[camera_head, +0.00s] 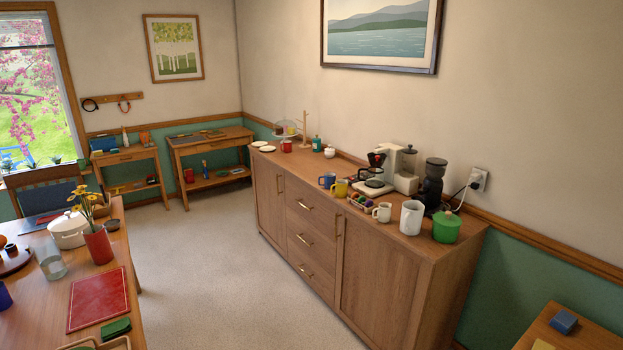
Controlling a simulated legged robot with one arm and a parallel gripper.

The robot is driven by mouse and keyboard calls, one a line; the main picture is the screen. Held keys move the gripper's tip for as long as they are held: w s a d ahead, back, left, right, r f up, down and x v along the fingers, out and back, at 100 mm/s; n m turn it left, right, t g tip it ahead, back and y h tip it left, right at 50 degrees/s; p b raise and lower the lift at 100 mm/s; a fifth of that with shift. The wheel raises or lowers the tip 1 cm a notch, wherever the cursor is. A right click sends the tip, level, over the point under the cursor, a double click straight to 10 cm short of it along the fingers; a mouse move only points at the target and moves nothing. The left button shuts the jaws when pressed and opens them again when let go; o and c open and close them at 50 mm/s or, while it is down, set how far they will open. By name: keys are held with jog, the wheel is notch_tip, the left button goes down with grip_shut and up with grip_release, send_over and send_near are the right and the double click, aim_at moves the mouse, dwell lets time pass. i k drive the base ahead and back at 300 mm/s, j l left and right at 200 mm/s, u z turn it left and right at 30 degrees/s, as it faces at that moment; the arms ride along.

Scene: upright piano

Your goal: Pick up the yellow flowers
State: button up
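The yellow flowers (84,203) stand upright in a red vase (98,245) on the wooden table (128,284) at the left. Their stems rise out of the vase, and the blooms show above and to the left of its rim. A white lidded pot (68,231) is close behind and to the left of the vase. A clear glass (52,264) is to its left and a small dark bowl (112,225) is just behind it on the right. My gripper does not show in this view.
A red mat (97,300) and a green item (115,328) lie on the table in front of the vase. A long wooden sideboard (385,270) with mugs and coffee machines runs along the right wall. Open carpet (205,265) lies between. A chair (48,190) stands behind the table.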

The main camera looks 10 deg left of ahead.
aim_at(79, 192)
jog(key=i+j+u, duration=0.2)
jog(key=i+u, duration=0.2)
jog(key=i, duration=0.25)
jog(key=i+u, duration=0.45)
jog(key=i, duration=0.2)
jog(key=i+l+u, duration=0.2)
jog(key=i+u, duration=0.2)
jog(key=i, duration=0.2)
jog(key=i+u, duration=0.25)
jog(key=i, duration=0.25)
jog(key=i+l+u, duration=0.1)
jog(key=i+u, duration=0.15)
jog(key=i, duration=0.3)
jog(key=i+l+u, duration=0.25)
jog(key=i, duration=0.25)
jog(key=i+l+u, duration=0.25)
jog(key=i, duration=0.2)
